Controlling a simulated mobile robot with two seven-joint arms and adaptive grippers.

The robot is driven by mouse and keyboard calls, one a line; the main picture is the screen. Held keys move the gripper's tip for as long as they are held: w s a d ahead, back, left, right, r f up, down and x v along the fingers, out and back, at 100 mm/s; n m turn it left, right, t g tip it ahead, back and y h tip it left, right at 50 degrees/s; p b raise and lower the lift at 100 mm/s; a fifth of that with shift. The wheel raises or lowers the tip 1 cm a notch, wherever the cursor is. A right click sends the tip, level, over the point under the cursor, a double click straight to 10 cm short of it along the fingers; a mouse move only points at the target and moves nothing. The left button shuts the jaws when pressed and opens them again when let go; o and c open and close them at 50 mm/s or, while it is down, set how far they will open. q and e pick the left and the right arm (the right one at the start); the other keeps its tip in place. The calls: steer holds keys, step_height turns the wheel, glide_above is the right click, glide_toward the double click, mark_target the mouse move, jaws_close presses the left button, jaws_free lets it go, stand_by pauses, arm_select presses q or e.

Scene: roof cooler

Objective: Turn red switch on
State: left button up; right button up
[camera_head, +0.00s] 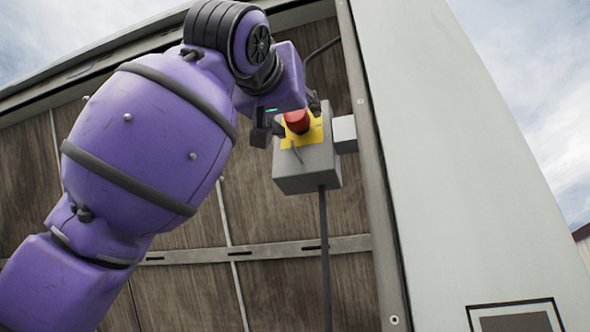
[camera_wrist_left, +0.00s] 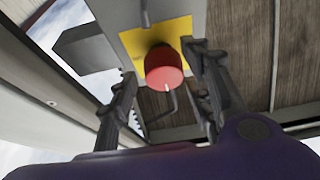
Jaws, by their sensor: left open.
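The red switch (camera_head: 297,121) is a round red knob on a yellow plate (camera_head: 314,133) on the front of a grey box (camera_head: 306,172). In the left wrist view the red switch (camera_wrist_left: 163,68) sits in the middle, in front of the yellow plate (camera_wrist_left: 172,33). My left gripper (camera_wrist_left: 160,95) is open, with one dark finger on each side of the knob. I cannot tell whether a finger touches it. In the head view my left gripper (camera_head: 288,122) is at the box, partly hidden by my purple wrist. My right gripper does not show.
A dark pipe (camera_head: 325,258) runs down from the box. A metal rail (camera_head: 258,250) crosses the brown panelled wall (camera_head: 285,218). A pale wall (camera_head: 450,150) stands to the right, with a small white block (camera_head: 345,133) beside the box.

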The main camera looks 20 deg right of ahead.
arm_select(q)
steer(key=c, duration=1)
steer(key=shift+a+m+g+h, duration=0.15)
steer(key=shift+m+g+h, duration=0.45)
steer(key=shift+m, duration=0.6)
steer(key=shift+c, duration=0.2)
steer(key=shift+m, duration=0.3)
steer(key=shift+w+a+m+g+h, duration=0.1)
steer(key=shift+m+g+h, duration=0.55)
steer(key=shift+m, duration=0.9)
steer(key=shift+w+a+m+g+h, duration=0.1)
steer(key=shift+m+g+h, duration=0.5)
steer(key=shift+m, duration=0.95)
steer(key=shift+d+f+m+g, duration=0.1)
steer(key=shift+f+m+g, duration=0.05)
steer(key=shift+m+g, duration=0.3)
steer(key=o, duration=0.9)
steer(key=shift+o, duration=0.7)
steer(key=shift+d, duration=0.2)
steer(key=shift+a, duration=0.1)
